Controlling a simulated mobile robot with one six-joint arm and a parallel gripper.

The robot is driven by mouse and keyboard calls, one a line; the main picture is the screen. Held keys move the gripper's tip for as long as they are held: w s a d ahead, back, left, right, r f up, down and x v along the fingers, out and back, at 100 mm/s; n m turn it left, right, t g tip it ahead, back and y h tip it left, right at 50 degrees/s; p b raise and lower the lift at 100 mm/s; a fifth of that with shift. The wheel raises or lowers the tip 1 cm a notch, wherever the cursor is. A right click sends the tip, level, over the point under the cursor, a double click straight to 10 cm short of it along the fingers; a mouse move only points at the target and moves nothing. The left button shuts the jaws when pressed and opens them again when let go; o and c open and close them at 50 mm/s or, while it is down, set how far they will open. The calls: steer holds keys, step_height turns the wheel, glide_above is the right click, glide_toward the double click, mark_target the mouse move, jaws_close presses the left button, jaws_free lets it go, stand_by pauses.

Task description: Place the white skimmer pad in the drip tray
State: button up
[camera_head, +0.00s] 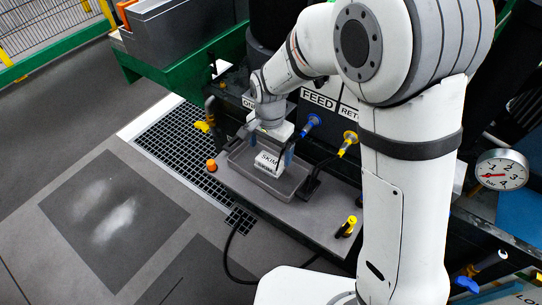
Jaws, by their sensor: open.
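The white skimmer pad (268,164), marked "SKIM", sits inside the grey drip tray (273,190). It looks tilted, and its underside is hidden, so I cannot tell how it rests on the tray floor. My gripper (273,148) is directly over the pad, with its fingers on either side of the pad's upper part. The jaws are open. Part of the tray's far side is hidden by my gripper and the pad.
The tray stands on a grey shelf (315,219) with an orange knob (211,165) at its left corner. Blue (311,121) and yellow (349,138) hose fittings rise behind it. A yellow-handled item (348,225) lies at the shelf's right. A floor grate (185,140) lies left.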

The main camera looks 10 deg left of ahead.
mark_target(270, 159)
step_height(270, 159, up, 7)
steer(key=shift+f+p, duration=0.2)
steer(key=shift+p, duration=0.2)
